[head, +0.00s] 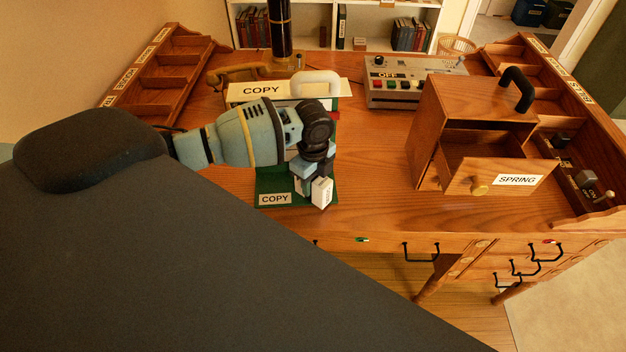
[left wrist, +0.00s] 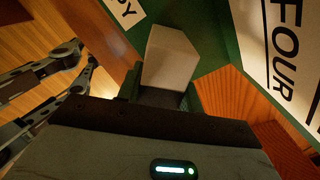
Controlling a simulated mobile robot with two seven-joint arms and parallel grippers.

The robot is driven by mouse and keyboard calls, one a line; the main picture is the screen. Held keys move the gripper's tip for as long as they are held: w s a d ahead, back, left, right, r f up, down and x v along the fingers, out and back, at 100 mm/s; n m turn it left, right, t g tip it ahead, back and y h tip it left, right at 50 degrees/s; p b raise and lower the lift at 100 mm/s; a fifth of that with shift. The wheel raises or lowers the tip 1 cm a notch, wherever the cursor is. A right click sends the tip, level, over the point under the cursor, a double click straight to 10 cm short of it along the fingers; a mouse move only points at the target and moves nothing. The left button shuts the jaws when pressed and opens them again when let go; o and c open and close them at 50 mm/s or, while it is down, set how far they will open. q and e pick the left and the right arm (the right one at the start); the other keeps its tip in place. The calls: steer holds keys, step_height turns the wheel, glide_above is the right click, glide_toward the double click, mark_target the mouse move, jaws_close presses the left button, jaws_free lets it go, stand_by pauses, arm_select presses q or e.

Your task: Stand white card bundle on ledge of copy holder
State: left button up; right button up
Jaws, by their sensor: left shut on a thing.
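The white card bundle (head: 322,191) is in my left gripper (head: 312,176), which is shut on it. In the head view they are in front of the green copy holder (head: 265,185), at its right side. The holder's lower front carries a COPY label. In the left wrist view the bundle (left wrist: 168,57) shows as a pale block beyond the gripper, with green holder surface (left wrist: 210,30) behind it. The gripper covers much of the holder in the head view. I cannot tell whether the bundle touches the ledge. My right gripper is not seen.
A control box (head: 400,95) with buttons stands at the back. Wooden pigeonholes (head: 165,75) line the left side. Bare desk (head: 365,170) lies right of the holder.

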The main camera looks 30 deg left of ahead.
arm_select(q)
steer(key=shift+f, duration=0.2)
steer(key=o, duration=1.1)
steer(key=shift+c, duration=0.2)
steer(key=shift+r, duration=0.15)
step_height(320, 180, up, 12)
steer(key=shift+r+p, duration=0.1)
steer(key=shift+p, duration=0.3)
steer(key=s+d+f+n+h, duration=0.1)
steer(key=d+f, duration=0.2)
steer(key=s+d+f+t+h, duration=0.1)
steer(key=d+f, duration=0.3)
steer(key=s+d+f+n+t+h, duration=0.1)
steer(key=d+f, duration=0.2)
steer(key=shift+s+d+f+n, duration=0.2)
steer(key=shift+d+f+n, duration=0.1)
steer(key=s+d+f+n+t+h, duration=0.3)
steer(key=s+d+f+n+t, duration=0.1)
steer(key=s+d+f+n, duration=0.15)
steer(key=s+a+f+n+t+y, duration=0.1)
steer(key=s+a+f+n+y, duration=0.1)
steer(key=s, duration=0.7)
steer(key=s+a+f+n+t+y, duration=0.2)
steer(key=s+a+f+n, duration=0.3)
steer(key=s, duration=0.4)
steer(key=shift+s+f+n, duration=0.4)
steer(key=shift+f+n, duration=0.2)
steer(key=shift+n, duration=0.55)
